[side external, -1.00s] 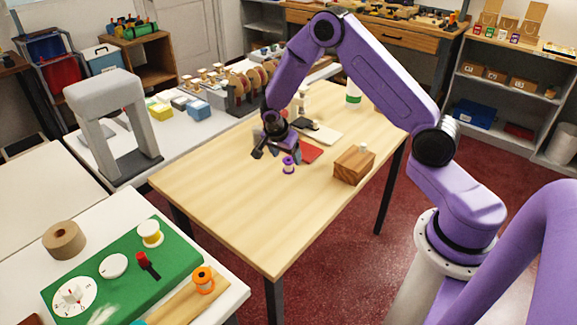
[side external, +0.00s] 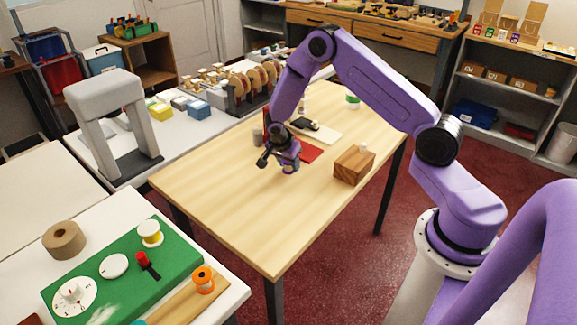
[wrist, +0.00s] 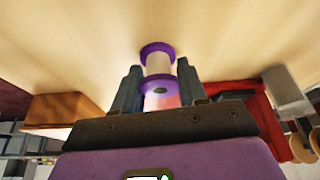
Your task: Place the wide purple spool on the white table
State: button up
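The wide purple spool has purple flanges and a pale middle. In the wrist view the spool (wrist: 158,62) stands between my gripper's (wrist: 159,76) two dark fingers, its nearer flange close to both. I cannot tell whether the fingers touch it. In the side view my gripper (side external: 279,164) is low over the wooden table (side external: 235,205) and mostly hides the spool. A white table (side external: 222,304) at the front left bears a green mat. Another white table (side external: 45,190) is at the far left.
A grey arch (side external: 112,125) stands behind left.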

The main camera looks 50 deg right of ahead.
jog(key=shift+c, duration=0.4)
jog(key=shift+r, duration=0.1)
jog(key=shift+r, duration=0.45)
notch_tip(320, 180, up, 2)
jog(key=shift+r, duration=0.1)
jog(key=s+a+r, duration=0.3)
jog(key=s+r, duration=0.7)
jog(key=s, duration=0.3)
jog(key=w+a+r+n+t+y, duration=0.1)
jog(key=a+n, duration=0.3)
jog(key=n, duration=0.4)
jog(key=w+a+r+n+t+y, duration=0.2)
jog(key=a+r+n+y, duration=0.1)
jog(key=n, duration=0.5)
jog(key=shift+w+a+r+t+y, duration=0.35)
jog(key=shift+a+r, duration=0.2)
jog(key=shift+a, duration=0.45)
jog(key=shift+s, duration=0.1)
